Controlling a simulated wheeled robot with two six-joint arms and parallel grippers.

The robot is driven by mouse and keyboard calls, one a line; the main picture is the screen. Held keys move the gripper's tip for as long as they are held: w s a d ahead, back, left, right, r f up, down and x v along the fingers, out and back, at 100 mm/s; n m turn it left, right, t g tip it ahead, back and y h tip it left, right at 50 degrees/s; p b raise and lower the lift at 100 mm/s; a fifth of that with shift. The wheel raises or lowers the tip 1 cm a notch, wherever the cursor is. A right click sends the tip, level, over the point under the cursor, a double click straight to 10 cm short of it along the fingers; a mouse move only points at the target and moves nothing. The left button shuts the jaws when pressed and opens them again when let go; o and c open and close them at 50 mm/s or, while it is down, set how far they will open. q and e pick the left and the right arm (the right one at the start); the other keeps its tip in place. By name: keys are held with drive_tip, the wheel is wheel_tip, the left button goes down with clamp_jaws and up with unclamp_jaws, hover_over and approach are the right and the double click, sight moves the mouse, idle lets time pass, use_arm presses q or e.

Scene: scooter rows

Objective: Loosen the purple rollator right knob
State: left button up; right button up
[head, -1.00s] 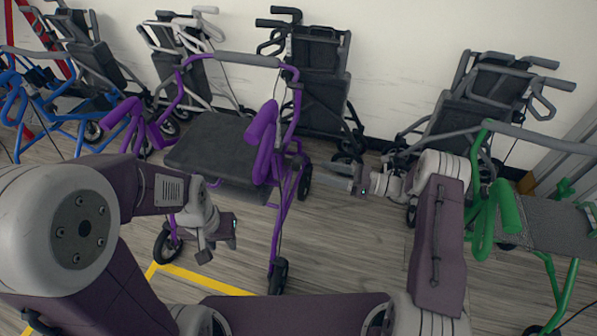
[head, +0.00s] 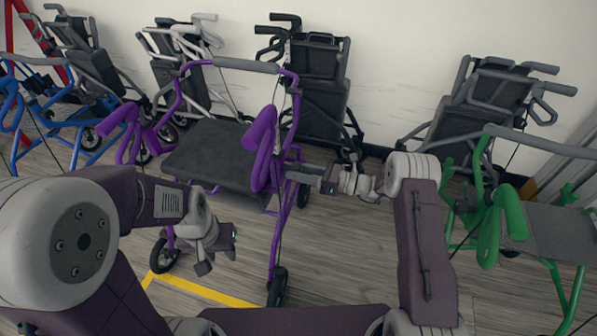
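The purple rollator (head: 284,215) stands unfolded in the middle of the head view, with a dark seat (head: 207,152), a grey back bar and purple handles. Its right handle (head: 263,150) is the one nearer my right arm. I cannot make out the right knob; the frame there is partly covered by my gripper. My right gripper (head: 308,177) points left, at the rollator's right side frame just below seat height. Whether it touches is unclear, and its finger gap is too small to read. My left gripper (head: 233,238) hangs below the seat's front, its fingers unclear.
A green rollator (head: 510,220) stands at the right and a blue one (head: 75,115) at the left. Several folded dark rollators (head: 318,90) line the wall behind. Yellow tape (head: 205,290) marks the floor. Some floor between purple and green is clear.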

clamp_jaws()
